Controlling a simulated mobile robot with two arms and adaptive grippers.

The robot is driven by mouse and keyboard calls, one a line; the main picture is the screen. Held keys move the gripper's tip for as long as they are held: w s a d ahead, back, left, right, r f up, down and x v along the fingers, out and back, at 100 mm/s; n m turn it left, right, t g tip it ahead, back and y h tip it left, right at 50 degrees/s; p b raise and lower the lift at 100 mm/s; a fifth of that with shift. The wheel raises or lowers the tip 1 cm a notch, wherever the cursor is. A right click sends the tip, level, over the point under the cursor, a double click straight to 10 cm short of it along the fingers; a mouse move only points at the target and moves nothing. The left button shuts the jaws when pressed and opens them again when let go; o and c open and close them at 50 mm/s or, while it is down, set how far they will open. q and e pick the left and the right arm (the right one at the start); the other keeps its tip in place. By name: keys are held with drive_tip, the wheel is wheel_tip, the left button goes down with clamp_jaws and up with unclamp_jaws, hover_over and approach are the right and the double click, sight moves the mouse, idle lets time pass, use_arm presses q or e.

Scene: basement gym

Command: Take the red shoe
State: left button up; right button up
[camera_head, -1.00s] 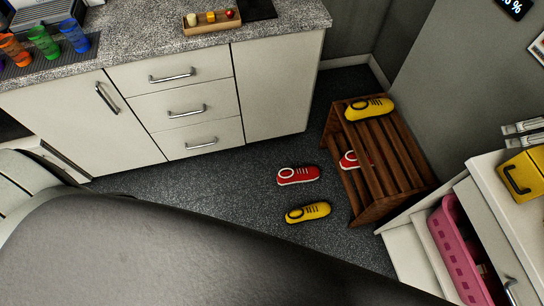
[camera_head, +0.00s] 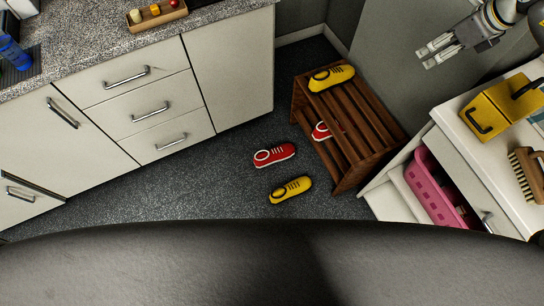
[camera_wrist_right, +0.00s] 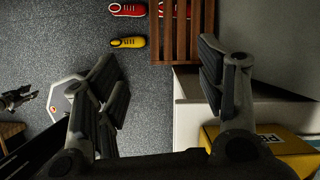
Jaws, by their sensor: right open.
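A red shoe (camera_head: 275,155) with a white sole lies on the dark floor, left of the wooden rack, in the head view. It also shows at the top of the right wrist view (camera_wrist_right: 127,9). A second red shoe (camera_head: 325,131) sits inside the rack, partly hidden by its slats. My right gripper (camera_head: 424,57) is open and empty at the upper right, above and to the right of the rack and apart from both red shoes. Its spread fingers frame the right wrist view. A small dark gripper shape, probably my left gripper (camera_wrist_right: 18,98), shows at that view's left edge, its jaws unclear.
A yellow shoe (camera_head: 291,189) lies on the floor near the red one; another (camera_head: 332,77) is on top of the slatted rack (camera_head: 380,125). A white drawer unit with a pink basket (camera_head: 432,185) and yellow box (camera_head: 490,108) stands right. Cabinets line the left.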

use_arm(q)
drive_tip(key=shift+s, duration=0.3)
